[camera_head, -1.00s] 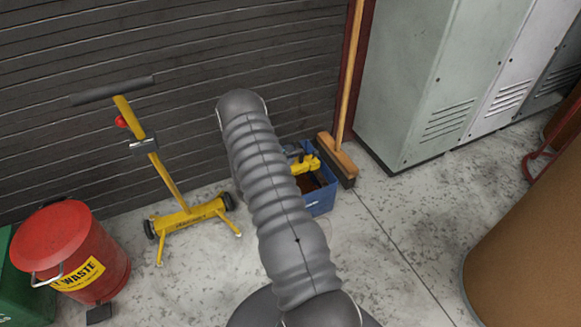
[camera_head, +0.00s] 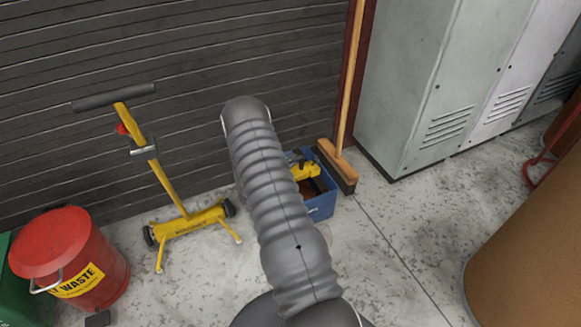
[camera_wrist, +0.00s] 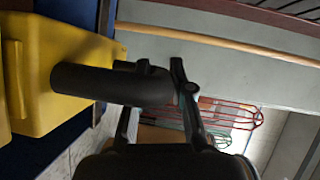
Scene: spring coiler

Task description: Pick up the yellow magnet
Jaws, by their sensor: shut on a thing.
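The yellow magnet (camera_wrist: 68,68) is a yellow block with a thick black cylindrical handle (camera_wrist: 105,84). It fills the left of the wrist view, beside a blue wall. My gripper (camera_wrist: 152,78) is shut on the black handle. In the head view, a yellow part of the magnet (camera_head: 306,171) shows at the blue bin (camera_head: 322,206), just right of my arm. My arm hides my gripper and part of the bin there. I cannot tell whether the magnet is clear of the bin.
A broom (camera_head: 338,165) leans just right of the bin, close to grey lockers (camera_head: 415,90). A yellow wheeled stand (camera_head: 186,223) and a red waste can (camera_head: 72,262) stand to the left. A dark slatted wall (camera_head: 180,50) is behind. A brown drum (camera_head: 530,245) is at right.

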